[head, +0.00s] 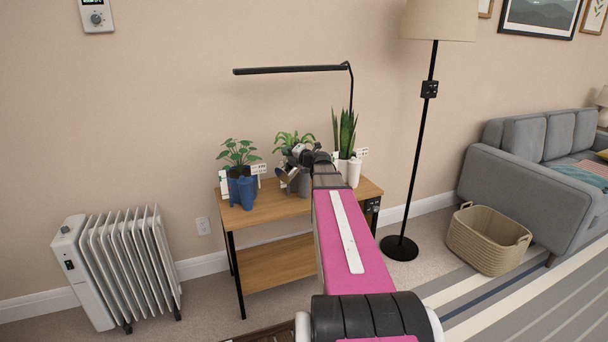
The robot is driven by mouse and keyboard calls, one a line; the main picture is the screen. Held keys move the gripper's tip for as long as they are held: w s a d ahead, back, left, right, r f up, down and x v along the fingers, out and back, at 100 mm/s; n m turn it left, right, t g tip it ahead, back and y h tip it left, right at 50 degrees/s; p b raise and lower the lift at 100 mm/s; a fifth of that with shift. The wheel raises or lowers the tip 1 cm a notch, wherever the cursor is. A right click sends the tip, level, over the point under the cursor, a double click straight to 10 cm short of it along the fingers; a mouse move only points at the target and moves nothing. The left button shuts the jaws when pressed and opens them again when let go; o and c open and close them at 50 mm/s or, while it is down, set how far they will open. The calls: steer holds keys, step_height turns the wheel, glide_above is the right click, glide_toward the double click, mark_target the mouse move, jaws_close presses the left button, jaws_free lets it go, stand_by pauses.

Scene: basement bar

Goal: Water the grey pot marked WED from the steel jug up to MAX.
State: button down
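A small wooden table (262,211) holds three potted plants in a row. The middle plant (292,139) has arching green leaves. A greyish pot (304,187) shows partly beneath it, largely hidden behind my gripper (288,170) and arm. My gripper is over the tabletop, in front of the middle plant. Grey, shiny shapes show around its tip, but I cannot tell gripper parts from a steel jug, or whether the fingers are open or shut. The WED marking, the MAX line and the water level cannot be made out.
A blue pot (243,192) stands left; a snake plant (347,132) and a white container (354,171) stand right. A black lamp bar (290,70) overhangs the plants. A floor lamp (422,150), radiator (125,262) and basket (487,240) stand around the table.

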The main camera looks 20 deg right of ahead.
mark_target(281, 166)
steer(key=shift+w+d+r+m, duration=0.3)
steer(key=shift+w+d+m, duration=0.1)
steer(key=shift+d, duration=0.2)
stand_by(1.0)
steer(key=shift+s+a+f, duration=0.1)
steer(key=shift+s, duration=0.1)
steer(key=shift+s+a+f+n, duration=0.25)
steer(key=shift+a+f+n, duration=0.05)
steer(key=shift+a+n, duration=0.2)
steer(key=shift+s+a+f+n, duration=0.2)
steer(key=shift+a+f+n, duration=0.05)
steer(key=shift+a+n, duration=0.2)
steer(key=shift+s+a+f+n+p, duration=0.1)
steer(key=shift+s+a+f+n, duration=0.25)
steer(key=shift+f+n, duration=0.4)
steer(key=shift+s+a+f+n+p, duration=0.1)
steer(key=shift+a+f+n, duration=0.45)
steer(key=shift+n, duration=0.2)
steer(key=shift+s+a+f+n+p, duration=0.1)
steer(key=shift+s+a+f+n, duration=0.2)
steer(key=shift+f+n, duration=0.45)
